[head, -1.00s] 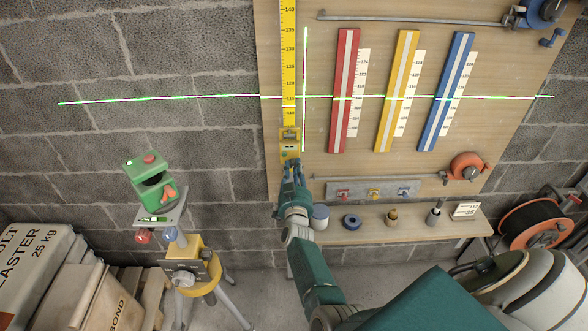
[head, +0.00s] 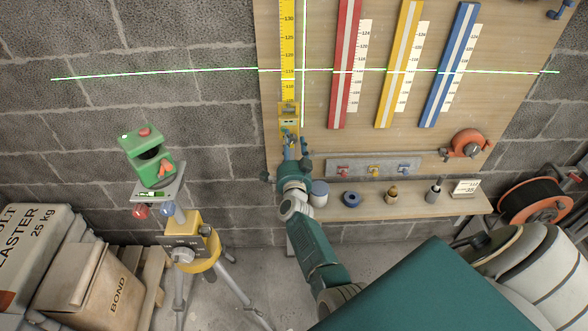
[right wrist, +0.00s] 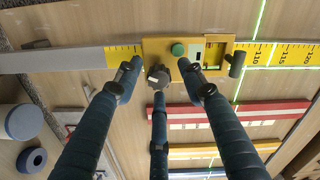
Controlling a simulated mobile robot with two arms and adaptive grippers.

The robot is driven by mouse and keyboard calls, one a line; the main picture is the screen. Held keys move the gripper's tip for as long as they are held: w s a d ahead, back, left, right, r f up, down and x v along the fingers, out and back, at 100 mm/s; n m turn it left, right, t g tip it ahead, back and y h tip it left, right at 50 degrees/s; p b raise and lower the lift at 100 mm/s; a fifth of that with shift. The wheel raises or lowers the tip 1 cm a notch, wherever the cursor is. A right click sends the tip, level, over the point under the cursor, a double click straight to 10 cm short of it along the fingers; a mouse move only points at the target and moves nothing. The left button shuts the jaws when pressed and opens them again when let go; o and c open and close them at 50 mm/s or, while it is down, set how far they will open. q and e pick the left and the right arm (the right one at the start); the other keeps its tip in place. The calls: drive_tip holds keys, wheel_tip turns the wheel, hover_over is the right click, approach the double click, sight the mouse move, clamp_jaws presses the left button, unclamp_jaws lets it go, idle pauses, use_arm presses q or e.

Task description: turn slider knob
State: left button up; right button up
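A yellow slider (head: 288,118) sits on the yellow vertical scale (head: 288,50) in the head view. In the right wrist view the slider (right wrist: 215,50) carries a round grey knob (right wrist: 158,77), a green button (right wrist: 178,50) and a dark side knob (right wrist: 237,64). My right gripper (head: 291,148) is just below the slider in the head view. In the right wrist view its three fingers (right wrist: 156,80) are spread around the grey knob, and I see no clear contact. My left gripper is not in view.
Red, yellow and blue strips (head: 399,65) are on the board to the right. A shelf (head: 420,203) below holds small items, including a blue ring (head: 352,199). A green laser level (head: 148,155) stands on a tripod (head: 205,255) to the left. Plaster bags (head: 35,240) lie at the lower left.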

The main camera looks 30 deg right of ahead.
drive_tip(key=m+b, duration=0.1)
drive_tip(key=m, duration=0.4)
drive_tip(key=shift+f, duration=0.15)
drive_tip(key=m+b, duration=0.1)
drive_tip(key=m, duration=0.4)
drive_tip(key=shift+b, duration=0.35)
drive_tip(key=m+b, duration=0.1)
drive_tip(key=m, duration=0.4)
drive_tip(key=m+b, duration=0.1)
drive_tip(key=m, duration=0.3)
drive_tip(key=shift+d, duration=0.1)
drive_tip(key=shift+s+a+r+m, duration=0.1)
drive_tip(key=shift+s+r+m, duration=0.05)
drive_tip(key=shift+m, duration=0.4)
drive_tip(key=shift+s+a+r+m, duration=0.1)
drive_tip(key=shift+s+m, duration=0.05)
drive_tip(key=shift+m, duration=0.4)
drive_tip(key=p+v, duration=0.1)
drive_tip(key=v, duration=0.9)
drive_tip(key=shift+a, duration=0.1)
